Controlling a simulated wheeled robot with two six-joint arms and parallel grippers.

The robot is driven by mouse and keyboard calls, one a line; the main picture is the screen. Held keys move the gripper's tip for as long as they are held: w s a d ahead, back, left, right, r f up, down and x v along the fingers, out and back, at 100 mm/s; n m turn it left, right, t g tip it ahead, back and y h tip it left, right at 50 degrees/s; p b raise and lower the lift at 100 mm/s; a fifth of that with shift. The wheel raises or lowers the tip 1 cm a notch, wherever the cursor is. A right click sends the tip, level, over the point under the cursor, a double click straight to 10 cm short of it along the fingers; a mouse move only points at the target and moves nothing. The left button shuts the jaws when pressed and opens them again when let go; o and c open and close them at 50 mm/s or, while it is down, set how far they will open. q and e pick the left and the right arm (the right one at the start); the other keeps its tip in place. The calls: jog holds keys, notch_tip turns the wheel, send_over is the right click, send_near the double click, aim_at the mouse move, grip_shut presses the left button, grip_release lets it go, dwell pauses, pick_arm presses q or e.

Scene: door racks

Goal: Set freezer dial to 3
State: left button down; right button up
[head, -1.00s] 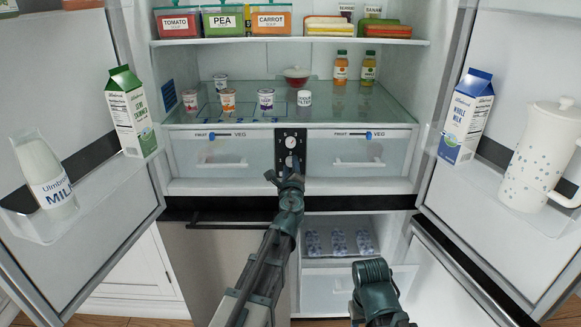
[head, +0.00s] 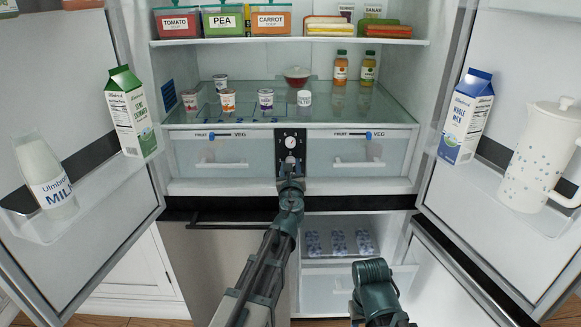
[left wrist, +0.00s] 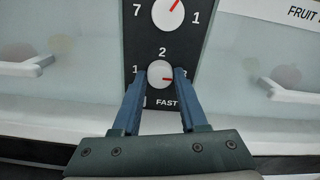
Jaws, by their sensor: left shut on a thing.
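The dark control panel (left wrist: 190,50) in the middle of the fridge carries two white dials. The lower one, the freezer dial (left wrist: 160,74), has marks 1, 2, 3 and FAST. My left gripper (left wrist: 160,80) is shut on this dial, one blue finger on each side. In the head view the left gripper (head: 290,165) reaches the panel's lower part and covers the freezer dial. The upper dial (left wrist: 168,14) has its red pointer to the upper right. My right gripper is not in view.
Drawers with handles (head: 221,163) (head: 358,163) flank the panel. Both upper doors stand open, with a milk carton (head: 132,112) on the left and a carton (head: 466,115) and jug (head: 540,155) on the right. Small pots (head: 266,99) stand on the glass shelf above.

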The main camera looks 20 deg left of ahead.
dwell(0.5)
pick_arm(q)
jog(key=shift+c, duration=2.2)
grip_release()
